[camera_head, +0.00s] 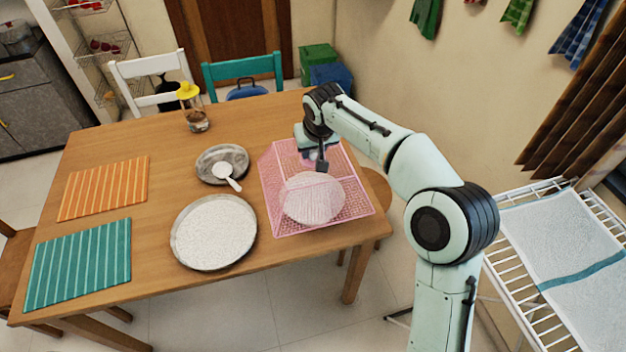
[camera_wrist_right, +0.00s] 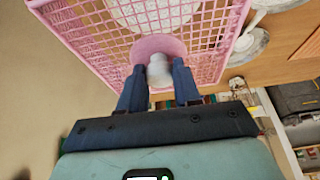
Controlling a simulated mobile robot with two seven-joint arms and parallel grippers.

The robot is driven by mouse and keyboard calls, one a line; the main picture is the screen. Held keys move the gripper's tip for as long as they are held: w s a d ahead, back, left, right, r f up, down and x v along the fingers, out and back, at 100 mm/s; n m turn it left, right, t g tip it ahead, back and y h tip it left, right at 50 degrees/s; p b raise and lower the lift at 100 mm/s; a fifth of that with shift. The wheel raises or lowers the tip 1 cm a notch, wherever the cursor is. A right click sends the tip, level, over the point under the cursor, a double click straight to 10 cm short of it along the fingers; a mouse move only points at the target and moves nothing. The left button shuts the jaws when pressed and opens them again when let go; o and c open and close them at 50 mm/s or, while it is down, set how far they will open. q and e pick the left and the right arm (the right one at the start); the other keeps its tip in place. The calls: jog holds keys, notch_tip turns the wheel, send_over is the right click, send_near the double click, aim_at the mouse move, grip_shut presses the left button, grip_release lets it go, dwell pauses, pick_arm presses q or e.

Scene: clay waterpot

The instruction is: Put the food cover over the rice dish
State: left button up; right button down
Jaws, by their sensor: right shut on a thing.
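The food cover (camera_head: 348,219) is a square pink mesh cover at the right end of the table; its mesh wall also shows in the wrist view (camera_wrist_right: 86,41). My right gripper (camera_head: 322,166) is shut on the white knob (camera_wrist_right: 159,68) at its top. A round pale dish (camera_head: 311,199) shows through the pink mesh, inside the cover's outline. I cannot tell whether the cover's rim touches the table. A metal dish of white grains (camera_head: 213,232) stands uncovered to the left. Which one is the rice dish is not certain. My left gripper is out of view.
A grey plate (camera_head: 210,168) with a white ladle (camera_head: 228,175) lies left of the cover. A yellow-topped jar (camera_head: 195,117) stands at the back. Orange (camera_head: 104,187) and teal (camera_head: 78,264) mats lie at the left. A stool (camera_head: 378,190) is by the right edge.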

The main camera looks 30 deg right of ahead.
notch_tip(320, 180, down, 9)
jog(key=shift+f+b, duration=0.15)
jog(key=shift+b, duration=0.35)
jog(key=shift+f, duration=0.1)
jog(key=shift+f+b, duration=0.35)
jog(key=shift+f, duration=0.05)
jog(key=c, duration=0.8)
grip_release()
jog(key=shift+r, duration=0.15)
jog(key=p+v, duration=0.1)
jog(key=v, duration=1.1)
jog(key=shift+r, duration=0.35)
